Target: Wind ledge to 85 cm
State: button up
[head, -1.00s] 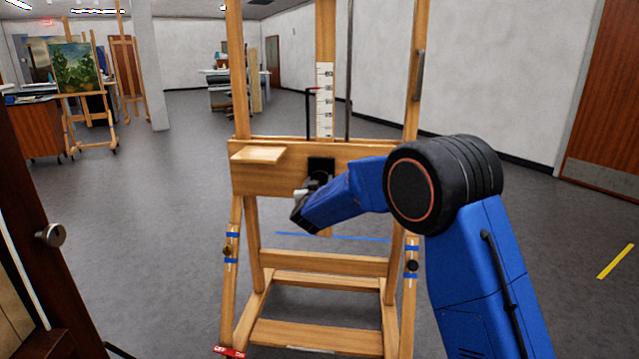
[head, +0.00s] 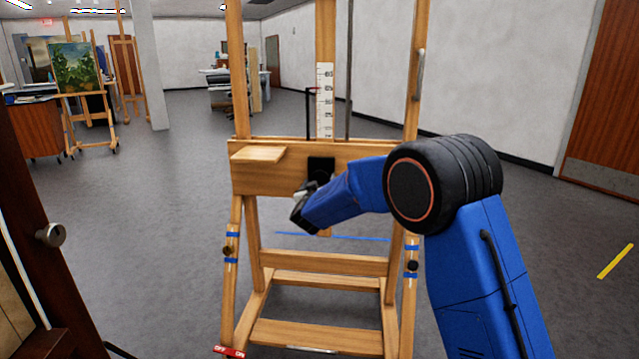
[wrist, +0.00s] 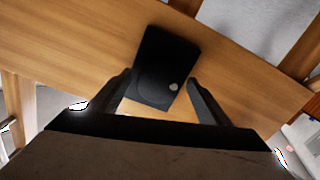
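A wooden easel stands in front of me, with a ledge board (head: 250,180) across its middle and a small shelf (head: 258,154) on top of it. A white measuring scale (head: 325,100) runs up the central mast, with a dark pointer (head: 311,112) beside it; its numbers are too small to read. A black box (head: 321,167) is on the board's front. My gripper (wrist: 160,92) has its fingers apart, one on each side of the black box (wrist: 165,68) in the wrist view. I cannot tell whether they touch it. A small light round spot is on the box.
Another easel with a painting (head: 76,68) stands back left. Grey floor is open on both sides.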

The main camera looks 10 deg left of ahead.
jog(key=shift+s, duration=0.1)
jog(key=s, duration=1.7)
jog(key=shift+s+d+r, duration=0.1)
jog(key=shift+d, duration=0.05)
jog(key=s+d+r+g+y, duration=0.25)
jog(key=s+d, duration=0.35)
jog(key=d, duration=0.3)
jog(key=s+d+r+g+y, duration=0.2)
jog(key=s+d+r+g, duration=0.15)
jog(key=s+d, duration=0.45)
jog(key=s+d+f+m+g+h, duration=0.1)
jog(key=s+d+f, duration=0.4)
jog(key=s+d, duration=0.7)
jog(key=s+d+f+m+g+h, duration=0.2)
jog(key=s+d+f+g+h, duration=0.2)
jog(key=s+d, duration=0.9)
jog(key=s+f+g, duration=0.1)
jog(key=s+g, duration=0.1)
jog(key=s, duration=0.6)
jog(key=shift+d+f, duration=0.2)
jog(key=shift+f, duration=0.2)
